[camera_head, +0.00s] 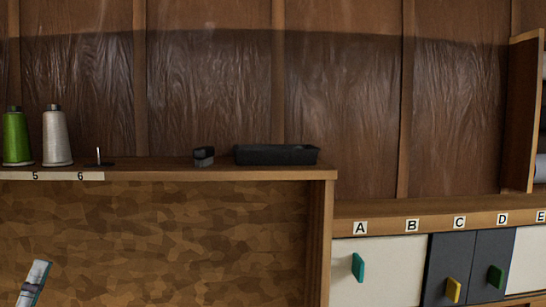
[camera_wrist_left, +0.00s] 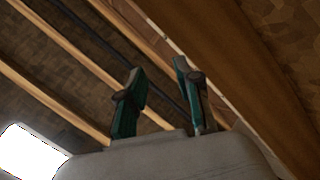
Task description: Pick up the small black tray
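The small black tray (camera_head: 276,155) is a low, long dark tray. It lies on the wooden ledge (camera_head: 200,175), near the ledge's right end, in the head view. My left gripper (camera_head: 38,272) shows only in part at the bottom left of the head view, well below the ledge and far left of the tray. In the left wrist view its two green fingers (camera_wrist_left: 157,78) stand apart with nothing between them. I cannot make out the tray in the wrist view. My right gripper is not in view.
A small dark block (camera_head: 204,157) sits just left of the tray. A thin spindle (camera_head: 98,157), a white thread cone (camera_head: 56,137) and a green one (camera_head: 16,138) stand further left. Lettered cabinet doors (camera_head: 385,270) are lower right. A wood-panelled wall (camera_head: 340,95) is behind.

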